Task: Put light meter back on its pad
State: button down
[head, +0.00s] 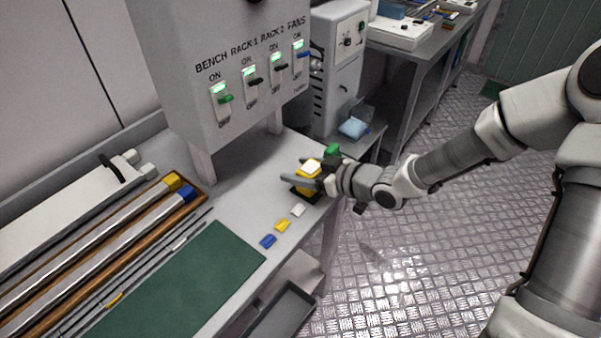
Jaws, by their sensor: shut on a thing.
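The light meter (308,172) is a small yellow body with a white top. It is at the right end of the grey bench, between the fingers of my gripper (299,183). My gripper comes in from the right and is shut on the meter. A dark pad (304,195) shows just below the meter. I cannot tell whether the meter touches the pad or is slightly above it. The gripper hides part of the meter's right side.
White, yellow and blue tags (282,226) lie in front of the pad. A green mat (185,280) and a wooden tray of tubes (90,255) fill the left of the bench (240,195). A switch cabinet (215,60) stands behind. An open grey drawer (283,312) is below.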

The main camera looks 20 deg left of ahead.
jog(key=shift+f, duration=0.15)
grip_release()
jog(key=shift+r, duration=0.35)
jog(key=p+v, duration=0.4)
jog(key=v, duration=0.8)
jog(key=shift+f, duration=0.15)
